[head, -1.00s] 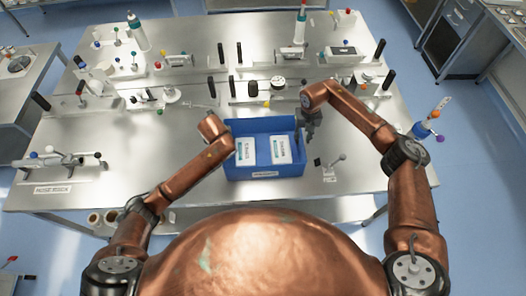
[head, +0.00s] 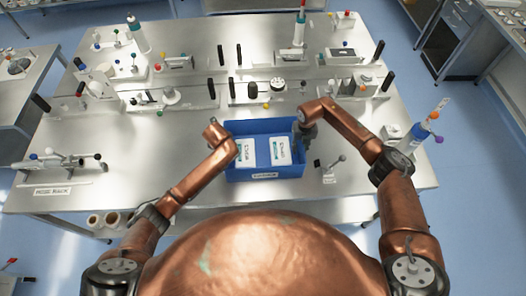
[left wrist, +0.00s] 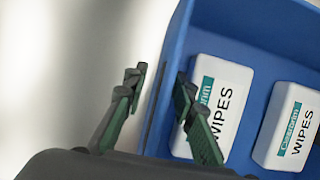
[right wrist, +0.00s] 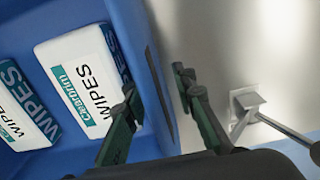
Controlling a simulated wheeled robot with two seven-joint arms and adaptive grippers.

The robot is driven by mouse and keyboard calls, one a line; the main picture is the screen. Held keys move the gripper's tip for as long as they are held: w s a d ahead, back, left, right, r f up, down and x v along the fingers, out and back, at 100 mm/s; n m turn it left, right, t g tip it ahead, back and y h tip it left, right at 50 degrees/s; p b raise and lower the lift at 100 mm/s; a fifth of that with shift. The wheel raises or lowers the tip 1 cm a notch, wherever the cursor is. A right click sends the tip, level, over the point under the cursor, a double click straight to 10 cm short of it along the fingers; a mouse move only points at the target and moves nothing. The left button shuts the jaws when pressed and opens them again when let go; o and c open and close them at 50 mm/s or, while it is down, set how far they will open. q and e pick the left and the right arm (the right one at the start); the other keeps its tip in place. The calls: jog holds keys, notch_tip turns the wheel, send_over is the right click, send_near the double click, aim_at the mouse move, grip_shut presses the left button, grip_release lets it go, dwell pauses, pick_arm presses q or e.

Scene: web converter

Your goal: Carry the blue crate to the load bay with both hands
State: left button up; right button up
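The blue crate (head: 264,173) sits on the steel table in front of me and holds two white packs of wipes (head: 279,150). My right gripper (head: 306,132) is at its right wall. In the right wrist view the open fingers (right wrist: 155,108) stand on either side of that wall, one inside and one outside. My left gripper is mostly hidden by its arm in the head view. In the left wrist view its open fingers (left wrist: 160,105) straddle the crate's left wall (left wrist: 168,70). I see a gap between fingers and wall; contact is not clear. I cannot identify the load bay.
A small lever fixture (head: 331,170) stands just right of the crate. A labelled rack (head: 60,162) is at the table's left. A row of posts and devices (head: 258,90) lies behind the crate. A bottle (head: 419,133) stands at the right edge. Bare table lies left of the crate.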

pick_arm(q)
grip_shut()
pick_arm(e)
grip_shut()
pick_arm(q)
jog(key=shift+r, duration=0.1)
dwell(0.5)
